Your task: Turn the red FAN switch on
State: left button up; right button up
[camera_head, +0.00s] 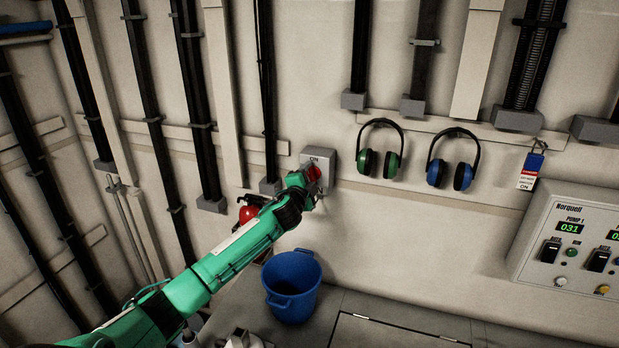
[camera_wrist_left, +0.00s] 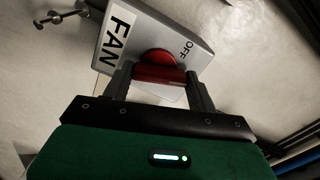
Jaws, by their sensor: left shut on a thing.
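The grey FAN switch box (camera_head: 331,166) is on the back wall, with ON on its top edge in the head view. Its red switch (camera_head: 314,172) is partly hidden by my left gripper (camera_head: 309,181). There, the two fingers of my left gripper (camera_wrist_left: 161,82) are shut on the bar of the red switch, one at each end. Which mark the switch points to is hard to tell. My right gripper is not in view.
Green (camera_head: 391,165) and blue (camera_head: 435,173) ear defenders hang right of the box. A blue bucket (camera_head: 291,287) stands on the floor below. A red object (camera_head: 248,213) is partly behind my left arm. A pump panel (camera_head: 570,250) is at the right.

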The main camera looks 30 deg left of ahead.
pick_arm(q)
jog(key=shift+m+p, duration=0.3)
jog(key=shift+m, duration=1.4)
jog(key=shift+f+m, duration=0.1)
jog(key=shift+m, duration=0.2)
jog(key=o, duration=1)
jog(key=shift+s+d, duration=0.1)
jog(key=b+v, duration=0.5)
jog(key=v, duration=0.8)
jog(key=shift+s+d, duration=0.15)
jog(key=shift+s, duration=0.1)
